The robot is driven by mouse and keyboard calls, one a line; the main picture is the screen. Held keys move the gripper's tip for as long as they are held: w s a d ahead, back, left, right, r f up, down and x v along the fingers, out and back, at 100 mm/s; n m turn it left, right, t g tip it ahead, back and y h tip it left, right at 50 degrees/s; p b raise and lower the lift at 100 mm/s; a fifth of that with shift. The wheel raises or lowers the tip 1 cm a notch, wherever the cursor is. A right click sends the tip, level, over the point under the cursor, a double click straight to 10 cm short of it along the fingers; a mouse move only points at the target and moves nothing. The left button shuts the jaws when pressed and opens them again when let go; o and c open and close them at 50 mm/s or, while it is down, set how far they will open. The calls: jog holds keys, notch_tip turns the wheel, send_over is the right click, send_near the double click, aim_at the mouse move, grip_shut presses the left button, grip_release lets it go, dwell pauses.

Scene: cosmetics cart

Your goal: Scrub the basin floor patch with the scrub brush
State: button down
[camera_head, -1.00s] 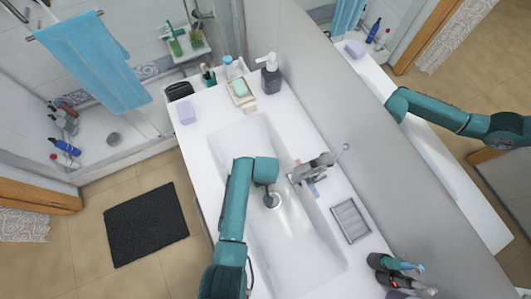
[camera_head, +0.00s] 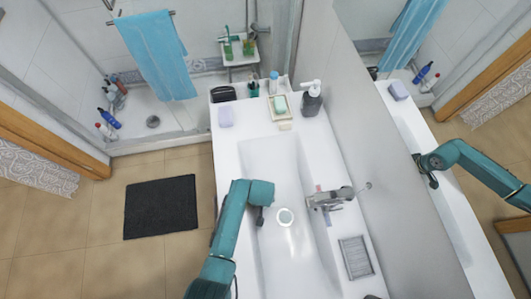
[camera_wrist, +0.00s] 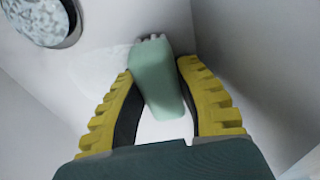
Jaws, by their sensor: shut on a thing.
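My gripper (camera_wrist: 156,72) is shut on the green scrub brush (camera_wrist: 158,85), which sits between the yellow pads in the wrist view. Its pale bristles point up in that picture, close to the basin floor. A faint whitish rough patch (camera_wrist: 98,62) shows on the floor left of the bristles; whether they touch it I cannot tell. The brush is hidden there by the gripper and arm.
The faucet (camera_head: 330,198) reaches over the basin from the right. A ridged grey tray (camera_head: 356,257) lies on the right ledge. The drain also shows at upper left in the wrist view.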

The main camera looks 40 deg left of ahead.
notch_tip(320, 180, up, 7)
jog(key=p, duration=0.6)
